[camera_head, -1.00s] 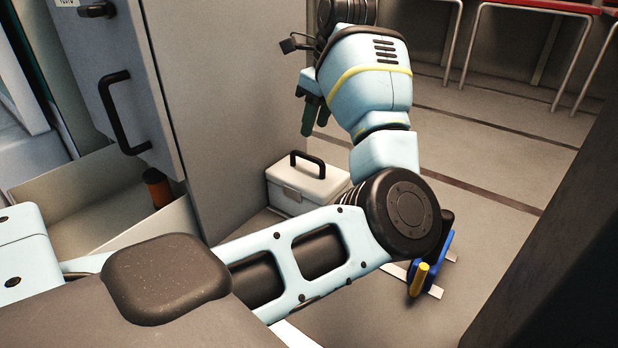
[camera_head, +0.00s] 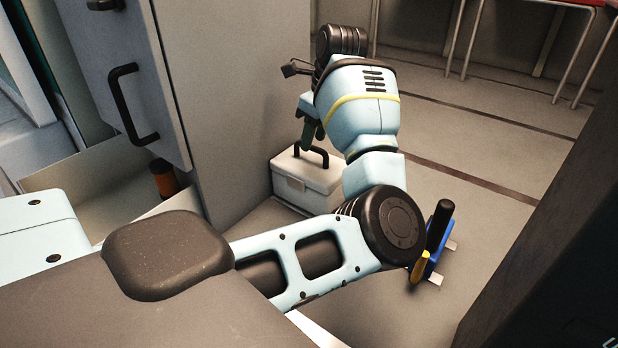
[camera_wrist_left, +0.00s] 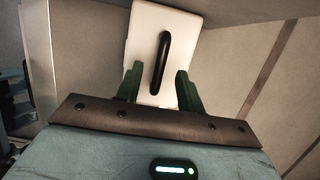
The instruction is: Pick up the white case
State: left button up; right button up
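The white case (camera_head: 308,183) stands on the floor against the grey cabinet, with a dark arched handle on its top. My left gripper (camera_head: 313,134) is over the case, its green fingers pointing down near the handle. In the left wrist view the white case (camera_wrist_left: 160,50) lies beyond the fingers, seen from above, with its black handle (camera_wrist_left: 160,62) lined up between them. The left gripper (camera_wrist_left: 160,84) is open, with a clear gap between its fingers and nothing held. My right gripper is in neither view.
A grey cabinet (camera_head: 225,90) with a black door handle stands right beside the case. An orange cylinder (camera_head: 164,178) is at the left. A blue and yellow object (camera_head: 430,258) lies on the floor at right. Red-topped tables (camera_head: 560,4) stand behind.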

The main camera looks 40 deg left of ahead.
pick_arm(q)
jog(key=shift+a+f, duration=0.2)
jog(key=shift+f, duration=0.5)
jog(key=shift+c, duration=0.5)
grip_shut()
jog(key=shift+r, duration=0.15)
